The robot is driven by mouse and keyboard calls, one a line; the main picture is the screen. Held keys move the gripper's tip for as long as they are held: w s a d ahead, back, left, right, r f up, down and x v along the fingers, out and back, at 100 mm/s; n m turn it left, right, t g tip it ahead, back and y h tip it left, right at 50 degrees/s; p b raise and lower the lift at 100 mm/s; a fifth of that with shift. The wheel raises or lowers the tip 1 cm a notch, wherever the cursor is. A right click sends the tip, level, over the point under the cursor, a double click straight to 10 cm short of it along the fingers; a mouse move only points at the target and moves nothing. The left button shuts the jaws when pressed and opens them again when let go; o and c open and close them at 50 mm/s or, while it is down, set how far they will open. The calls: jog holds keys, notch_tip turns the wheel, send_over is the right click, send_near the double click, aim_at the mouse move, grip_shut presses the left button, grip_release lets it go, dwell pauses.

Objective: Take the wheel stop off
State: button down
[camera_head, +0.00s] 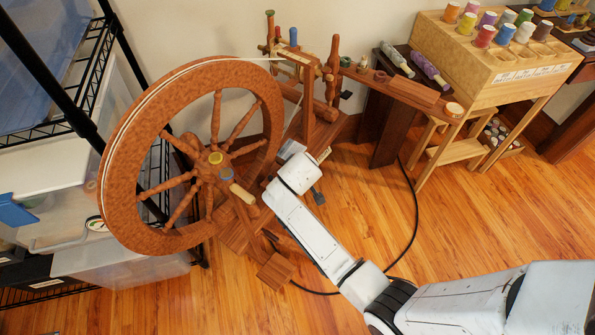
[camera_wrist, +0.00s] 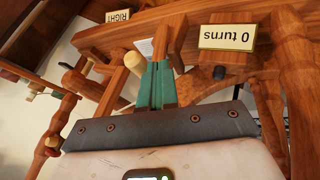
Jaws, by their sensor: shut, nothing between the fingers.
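A large wooden spinning wheel (camera_head: 128,130) stands left of centre in the head view, with turned spokes and a pale handle (camera_head: 242,193) near its hub. My gripper (camera_wrist: 157,68) shows green fingers in the wrist view, shut and empty. A pale, round-ended peg (camera_wrist: 134,61) is just left of the fingertips; whether they touch I cannot tell. A brown wooden piece (camera_wrist: 178,32) rises just beyond them. I cannot tell for sure which part is the wheel stop. In the head view my fingers are hidden behind my white wrist beside the wheel's frame.
A "0 turns" plaque (camera_wrist: 227,37) and a "RIGHT" label (camera_wrist: 118,16) appear upside down in the wrist view. A black wire rack (camera_head: 85,75) stands left of the wheel. A thread-spool stand (camera_head: 470,65) is at the right. A black cable (camera_head: 415,215) crosses the floor.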

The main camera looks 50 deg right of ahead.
jog(key=shift+r, duration=0.15)
jog(key=d+m+y+p, duration=0.1)
jog(key=d+y+p, duration=0.4)
jog(key=d, duration=0.4)
jog(key=shift+w+d+r+g+y, duration=0.2)
jog(key=shift+d+r+g+y, duration=0.15)
jog(key=shift+y, duration=0.55)
jog(key=shift+d+r, duration=0.1)
jog(key=shift+p, duration=0.3)
